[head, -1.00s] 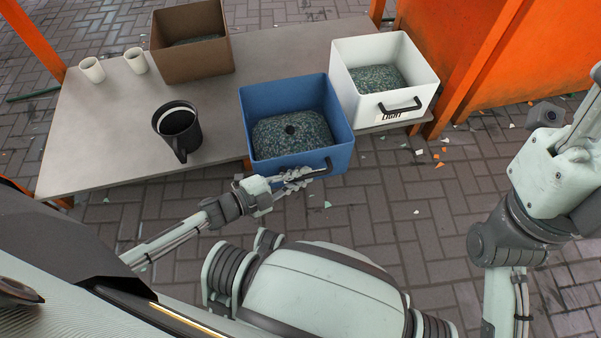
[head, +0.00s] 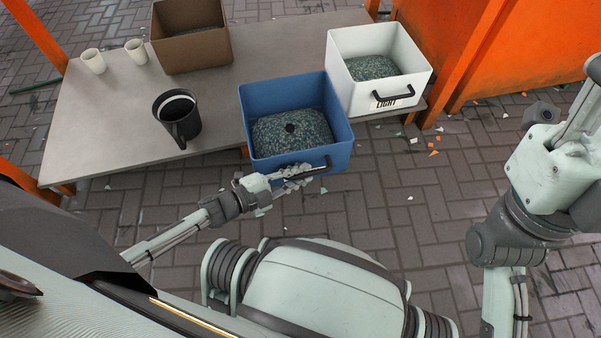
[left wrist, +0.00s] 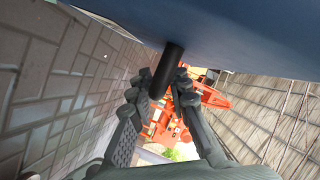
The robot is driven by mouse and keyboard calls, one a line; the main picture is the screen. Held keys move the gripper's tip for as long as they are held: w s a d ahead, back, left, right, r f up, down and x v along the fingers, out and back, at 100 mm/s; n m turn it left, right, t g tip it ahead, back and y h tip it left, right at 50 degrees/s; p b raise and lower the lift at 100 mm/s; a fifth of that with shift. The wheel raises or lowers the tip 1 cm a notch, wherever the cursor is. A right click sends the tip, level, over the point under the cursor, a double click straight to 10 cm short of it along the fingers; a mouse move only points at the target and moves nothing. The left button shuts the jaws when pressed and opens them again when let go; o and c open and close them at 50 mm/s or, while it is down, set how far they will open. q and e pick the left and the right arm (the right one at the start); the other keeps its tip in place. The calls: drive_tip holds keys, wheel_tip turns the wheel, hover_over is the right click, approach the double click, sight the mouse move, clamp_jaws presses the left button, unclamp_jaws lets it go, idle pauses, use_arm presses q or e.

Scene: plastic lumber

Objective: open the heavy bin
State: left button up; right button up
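The blue bin (head: 343,132) stands at the table's front edge and juts out past it. It has an open top, a speckled grey-green block (head: 270,137) inside and a black handle (head: 318,169) on its front. Any label on its front is hidden or turned away. My left gripper (head: 297,178) is at this handle. In the left wrist view the dark handle bar (left wrist: 166,72) runs between the two fingers (left wrist: 160,88), which close around it under the blue wall (left wrist: 230,35). My right arm shows at the right; its gripper is out of view.
A white bin (head: 345,92) labelled LIGHT stands right of the blue bin. A brown bin (head: 213,60), two white cups (head: 94,62) and a black mug (head: 172,128) are on the grey table (head: 95,130). Brick floor (head: 400,210) in front is mostly clear, with small scraps.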

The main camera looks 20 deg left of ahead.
use_arm(q)
drive_tip(key=shift+o, duration=1)
drive_tip(key=shift+s, duration=0.15)
drive_tip(key=v, duration=1.1)
drive_tip(key=shift+s+a, duration=0.3)
drive_tip(key=shift+s, duration=0.1)
